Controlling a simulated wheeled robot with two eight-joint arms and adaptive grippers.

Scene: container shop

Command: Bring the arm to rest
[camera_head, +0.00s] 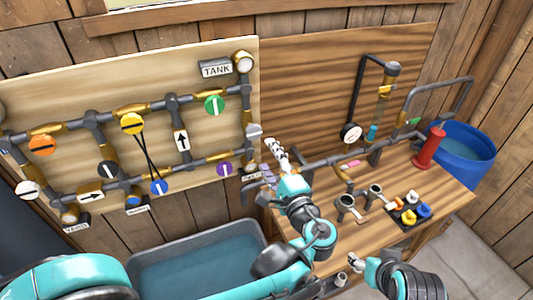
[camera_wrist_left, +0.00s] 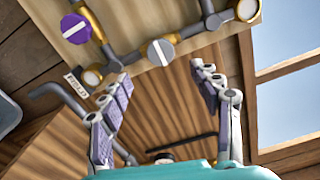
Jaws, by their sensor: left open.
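My left arm reaches up from the bottom of the head view. Its gripper (camera_head: 267,158) is raised in front of the right edge of the pipe board (camera_head: 60,88). In the left wrist view, the two fingers of the left gripper (camera_wrist_left: 163,80) stand wide apart with nothing between them. A white-marked grey valve (camera_wrist_left: 160,52) and a purple valve (camera_wrist_left: 75,28) show beyond the fingers, apart from them as far as I can tell. My right gripper (camera_head: 355,262) is low at the front of the workbench; its opening is too small to tell.
The wooden workbench (camera_head: 455,195) bears pipes, a red cylinder (camera_head: 429,148) and a tray of coloured knobs (camera_head: 408,212). A grey water tub (camera_head: 160,270) lies below the board, beside my left arm. A blue barrel (camera_head: 468,150) stands at the right.

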